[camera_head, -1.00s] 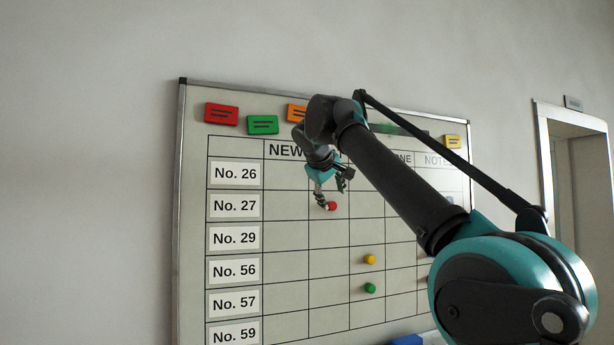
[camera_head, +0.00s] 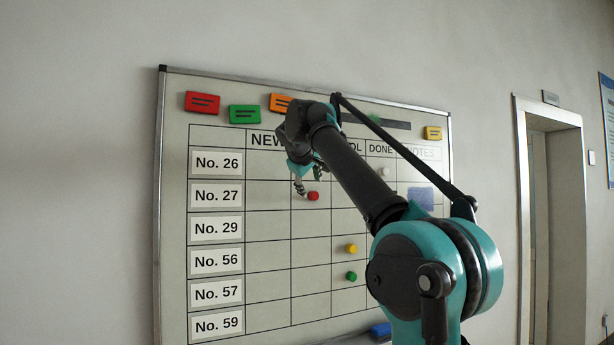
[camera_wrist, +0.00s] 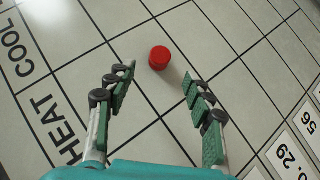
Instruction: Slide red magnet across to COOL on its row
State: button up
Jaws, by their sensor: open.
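The red magnet (camera_head: 313,196) is a small round button on the whiteboard, in the No. 27 row and the second column. In the wrist view the red magnet (camera_wrist: 159,57) sits just beyond my open fingertips, roughly centred between them, with no finger touching it. My gripper (camera_head: 309,183) is open and empty, close to the board at the magnet's upper side; its spread fingers also show in the wrist view (camera_wrist: 158,74). The COOL heading (camera_wrist: 14,47) and HEAT heading (camera_wrist: 55,130) are readable in the wrist view; my arm partly hides the headings in the head view.
A yellow magnet (camera_head: 351,249) and a green magnet (camera_head: 351,276) sit lower in the third column. A white magnet (camera_head: 384,171) and a blue patch (camera_head: 424,198) are farther right. Coloured cards line the top. The No. 27 cell beside the red magnet looks clear in the wrist view.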

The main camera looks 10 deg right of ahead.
aim_at(313, 194)
jog(key=x, duration=0.6)
jog(key=shift+w+d+f, duration=0.1)
jog(key=shift+w+f, duration=0.1)
jog(key=shift+w, duration=0.15)
grip_shut()
jog(key=w+d, duration=0.2)
jog(key=d, duration=0.5)
jog(key=w+d, duration=0.2)
jog(key=d, duration=0.5)
jog(key=shift+w+d+r, duration=0.2)
jog(key=shift+w+d, duration=0.15)
jog(key=shift+w, duration=0.05)
dwell(1.8)
dwell(0.4)
grip_release()
jog(key=shift+w+f, duration=0.1)
